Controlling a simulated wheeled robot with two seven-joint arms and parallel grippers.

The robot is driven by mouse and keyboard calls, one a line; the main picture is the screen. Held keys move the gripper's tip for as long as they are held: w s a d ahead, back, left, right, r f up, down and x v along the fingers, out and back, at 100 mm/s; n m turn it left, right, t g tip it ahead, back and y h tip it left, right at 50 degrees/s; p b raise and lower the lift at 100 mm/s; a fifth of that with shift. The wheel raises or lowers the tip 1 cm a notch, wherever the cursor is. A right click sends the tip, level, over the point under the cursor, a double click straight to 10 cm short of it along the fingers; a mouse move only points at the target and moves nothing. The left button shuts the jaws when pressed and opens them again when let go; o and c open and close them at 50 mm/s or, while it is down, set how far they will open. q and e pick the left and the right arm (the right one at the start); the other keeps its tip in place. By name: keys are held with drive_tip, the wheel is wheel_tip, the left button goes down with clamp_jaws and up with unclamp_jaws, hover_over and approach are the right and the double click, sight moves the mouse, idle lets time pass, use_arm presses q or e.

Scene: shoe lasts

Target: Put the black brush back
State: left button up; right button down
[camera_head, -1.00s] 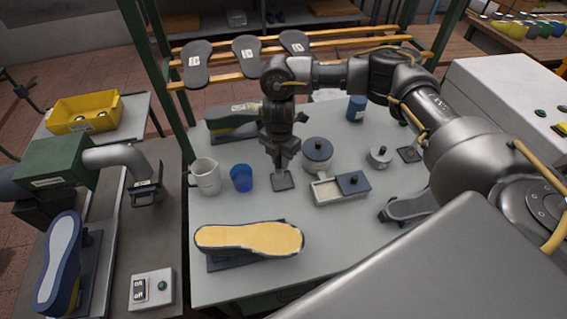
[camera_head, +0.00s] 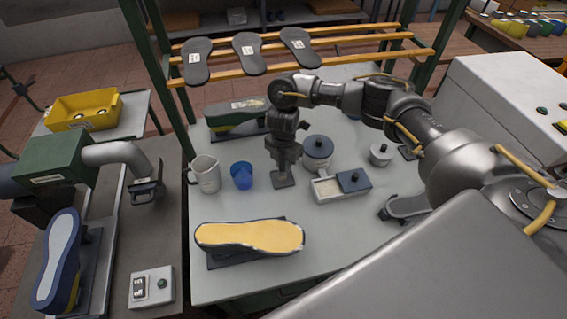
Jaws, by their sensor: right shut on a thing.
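My right gripper (camera_head: 284,164) points down over a small dark square pad (camera_head: 284,184) in the middle of the table. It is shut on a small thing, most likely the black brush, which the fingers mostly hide. A pale tip shows just below the fingers, at or just above the pad; I cannot tell whether it touches. A blue cup (camera_head: 241,177) stands left of the gripper. My left gripper is not in view.
A white jug (camera_head: 205,175) stands left of the cup. A lidded grey pot (camera_head: 318,150) and a tray with a dark lid (camera_head: 327,190) are close on the right. A yellow-soled shoe last (camera_head: 250,237) lies in front.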

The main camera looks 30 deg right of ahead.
drive_tip(key=shift+f, duration=0.15)
drive_tip(key=c, duration=1.2)
unclamp_jaws()
drive_tip(key=shift+c, duration=0.2)
wheel_tip(320, 180, up, 11)
drive_tip(key=shift+r, duration=0.65)
